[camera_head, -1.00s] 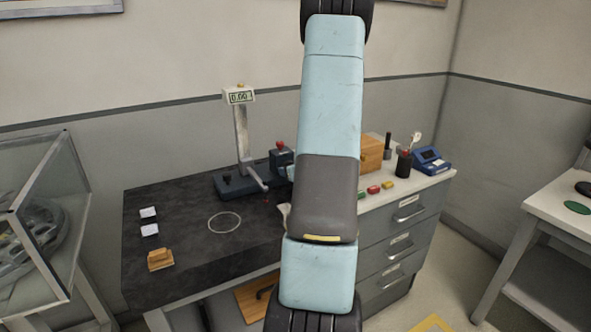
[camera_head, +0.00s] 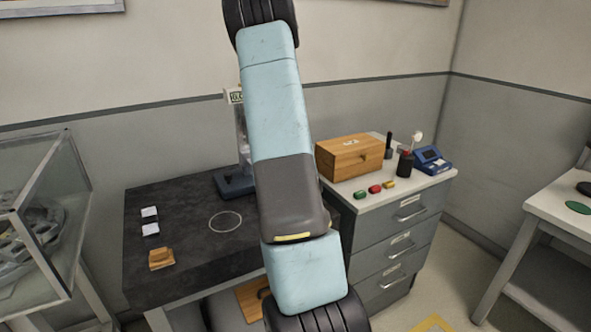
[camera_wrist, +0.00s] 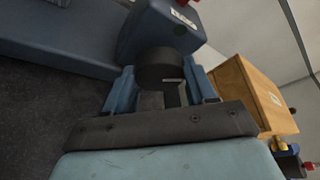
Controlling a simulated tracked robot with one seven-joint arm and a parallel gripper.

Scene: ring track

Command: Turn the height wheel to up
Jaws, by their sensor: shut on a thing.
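The height wheel (camera_wrist: 160,68) is a dark round knob with a small pale mark, on a blue housing (camera_wrist: 158,30) in the wrist view. My gripper (camera_wrist: 161,82) has its two blue fingers on either side of the wheel and is shut on it. In the head view, the measuring stand's blue base (camera_head: 232,187) and the edge of its display (camera_head: 233,96) show on the dark bench. My arm hides the wheel, my gripper and most of the stand there. The display reading cannot be made out.
A wooden box (camera_head: 350,157) stands right of the stand; it also shows in the wrist view (camera_wrist: 250,95). Small coloured blocks (camera_head: 375,189), a dark holder (camera_head: 404,163) and a blue device (camera_head: 431,160) share the pale cabinet top.

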